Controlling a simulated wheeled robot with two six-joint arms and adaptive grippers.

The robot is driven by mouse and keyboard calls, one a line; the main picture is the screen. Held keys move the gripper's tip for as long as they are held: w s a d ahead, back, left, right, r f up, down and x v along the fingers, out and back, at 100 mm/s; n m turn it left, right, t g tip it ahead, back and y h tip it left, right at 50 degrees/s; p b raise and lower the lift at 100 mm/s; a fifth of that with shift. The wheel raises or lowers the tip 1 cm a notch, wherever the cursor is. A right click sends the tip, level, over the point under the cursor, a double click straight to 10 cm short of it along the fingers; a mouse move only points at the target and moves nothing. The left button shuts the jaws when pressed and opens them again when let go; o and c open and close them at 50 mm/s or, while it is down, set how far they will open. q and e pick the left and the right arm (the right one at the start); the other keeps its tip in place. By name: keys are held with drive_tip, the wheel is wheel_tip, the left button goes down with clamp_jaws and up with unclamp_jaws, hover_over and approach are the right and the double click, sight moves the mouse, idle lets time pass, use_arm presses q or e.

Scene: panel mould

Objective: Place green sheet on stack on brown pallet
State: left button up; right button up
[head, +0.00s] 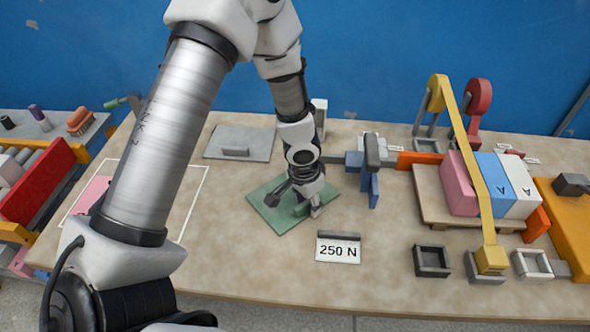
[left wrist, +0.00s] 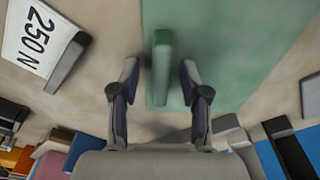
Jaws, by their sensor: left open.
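The green sheet (head: 268,214) lies flat on the table in the head view, left of the 250 N sign. A raised green grip bar stands on it. The sheet also shows in the left wrist view (left wrist: 225,50), with its bar (left wrist: 161,65) between my fingertips. My left gripper (head: 306,207) is open, pointing down over the sheet, with one finger on each side of the bar and a visible gap. The brown pallet (head: 432,208) is at the right, with pink (head: 459,185), blue and white blocks side by side on it. My right gripper is out of view.
The 250 N sign (head: 338,249) stands close to the right of the sheet. A blue and grey clamp-like fixture (head: 371,170) lies between sheet and pallet. A yellow arm (head: 470,150) arches over the blocks. A grey plate (head: 240,143) lies behind.

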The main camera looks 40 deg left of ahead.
use_arm(q)
clamp_jaws()
drive_tip(key=shift+r, duration=0.15)
wheel_tip(320, 180, up, 10)
drive_tip(key=p, duration=0.5)
